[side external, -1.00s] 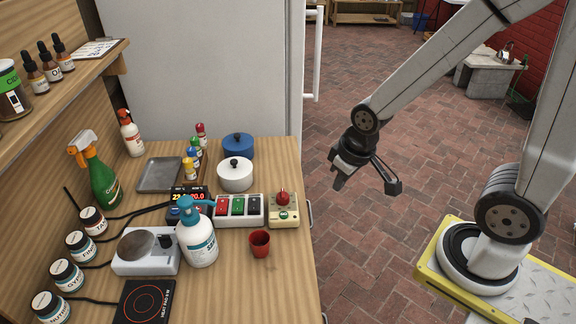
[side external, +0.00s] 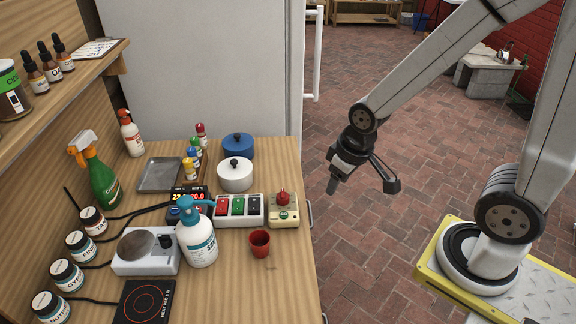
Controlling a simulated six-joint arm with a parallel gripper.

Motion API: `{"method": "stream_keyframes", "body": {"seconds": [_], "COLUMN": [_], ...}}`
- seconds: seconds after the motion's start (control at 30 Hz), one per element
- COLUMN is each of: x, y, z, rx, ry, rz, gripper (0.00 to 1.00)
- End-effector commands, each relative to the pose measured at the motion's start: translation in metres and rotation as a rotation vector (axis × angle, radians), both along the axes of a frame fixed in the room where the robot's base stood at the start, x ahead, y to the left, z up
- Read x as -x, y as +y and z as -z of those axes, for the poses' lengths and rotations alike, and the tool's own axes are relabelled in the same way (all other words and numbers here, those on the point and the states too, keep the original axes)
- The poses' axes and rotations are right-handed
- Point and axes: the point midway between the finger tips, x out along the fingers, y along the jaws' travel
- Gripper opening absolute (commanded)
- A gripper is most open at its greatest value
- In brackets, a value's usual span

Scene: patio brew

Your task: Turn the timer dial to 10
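A cream box (side external: 284,212) stands at the right edge of the wooden counter. It has a round red knob (side external: 283,197) on top and a small green spot on its front. It may be the timer, but no numbers or pointer can be read on it. My gripper (side external: 362,186) hangs over the brick floor, to the right of the counter and apart from everything. Its two fingers are spread and nothing is between them.
Left of the cream box is a switch box (side external: 238,210) with red, green and dark rockers. A red cup (side external: 260,243) stands in front. A white pot (side external: 235,174) and a blue pot (side external: 238,146) stand behind. A spray bottle (side external: 198,243) rises nearby.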

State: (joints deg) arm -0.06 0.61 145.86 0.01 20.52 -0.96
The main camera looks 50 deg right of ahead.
Motion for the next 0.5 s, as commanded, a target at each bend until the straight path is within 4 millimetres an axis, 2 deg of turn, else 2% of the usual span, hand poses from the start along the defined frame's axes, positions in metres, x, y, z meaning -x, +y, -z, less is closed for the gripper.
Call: {"method": "stream_keyframes", "body": {"seconds": [0.23,0.5], "x": [-0.03,-0.087], "y": [0.004,0.013], "z": [0.002,0.013], "rx": [0.028,0.069], "ry": [0.046,0.135], "rz": [-0.148,-0.451], "gripper": [0.64,0.64]}}
